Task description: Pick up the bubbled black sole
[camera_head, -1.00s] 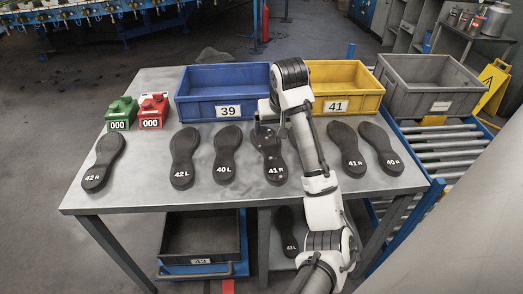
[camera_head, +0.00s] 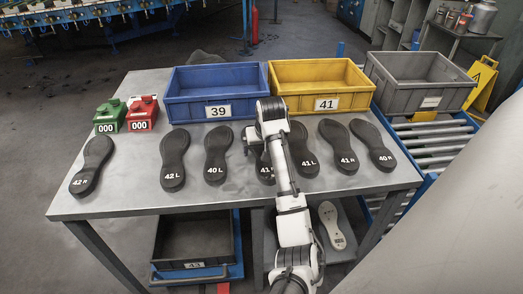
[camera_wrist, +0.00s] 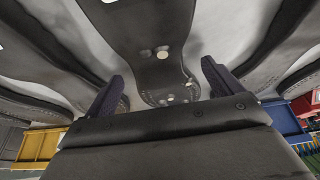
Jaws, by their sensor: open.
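The bubbled black sole (camera_head: 264,174), with a partly covered label reading 41, lies on the metal table, largely hidden by my arm in the head view. In the wrist view the bubbled sole (camera_wrist: 160,65) lies between my fingers, with several pale round spots on its dark surface. My gripper (camera_wrist: 162,88) is open, with one dark finger on each side of the sole's near end. I cannot tell whether the fingers touch it. In the head view my gripper (camera_head: 255,146) is over the sole, its tips mostly hidden.
Sole 40 L (camera_head: 217,155) lies close on the left and sole 41 L (camera_head: 303,152) close on the right. More black soles lie along the table (camera_head: 130,195). A blue bin (camera_head: 215,85) and a yellow bin (camera_head: 318,80) stand behind.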

